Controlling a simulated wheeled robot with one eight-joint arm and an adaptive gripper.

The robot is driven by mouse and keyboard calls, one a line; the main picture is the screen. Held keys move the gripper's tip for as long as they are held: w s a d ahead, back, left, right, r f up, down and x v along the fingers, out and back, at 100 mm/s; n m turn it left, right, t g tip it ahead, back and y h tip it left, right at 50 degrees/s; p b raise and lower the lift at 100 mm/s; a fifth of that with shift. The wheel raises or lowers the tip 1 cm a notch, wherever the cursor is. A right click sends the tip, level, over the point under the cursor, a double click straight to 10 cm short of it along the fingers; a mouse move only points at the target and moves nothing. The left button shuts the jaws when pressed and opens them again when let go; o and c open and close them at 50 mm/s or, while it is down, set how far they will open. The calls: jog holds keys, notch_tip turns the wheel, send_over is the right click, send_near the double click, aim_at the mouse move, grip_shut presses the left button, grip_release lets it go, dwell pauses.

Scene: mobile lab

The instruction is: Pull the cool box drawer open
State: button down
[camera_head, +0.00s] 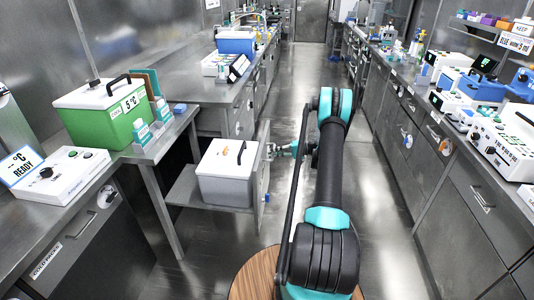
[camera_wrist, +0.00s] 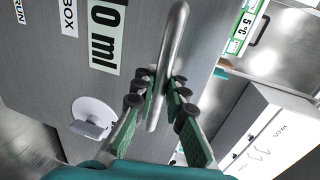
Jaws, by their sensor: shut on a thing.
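The cool box drawer stands pulled out from under the left bench, with its grey front panel (camera_head: 263,165) facing the aisle. In the wrist view the front (camera_wrist: 110,35) carries labels, partly cut off, reading "RUN", "BOX" and "10 ml". A bent metal bar handle (camera_wrist: 167,50) sticks out from it. My gripper (camera_wrist: 158,98) has its green-padded fingers on both sides of this bar and is shut on it. In the head view my gripper (camera_head: 275,150) is at the panel's aisle side; its fingertips are too small to make out.
A white lidded box (camera_head: 226,185) stands in the drawer. A green box (camera_head: 105,118) marked 5 °C and a white device (camera_head: 58,172) are on the left bench. The right bench (camera_head: 425,140) lines the other side. The aisle floor (camera_head: 298,85) is clear ahead.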

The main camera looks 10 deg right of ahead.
jog(key=shift+s+d, duration=0.1)
jog(key=shift+d, duration=0.25)
jog(key=c, duration=1.5)
grip_release()
jog(key=shift+c, duration=0.2)
jog(key=v, duration=1.2)
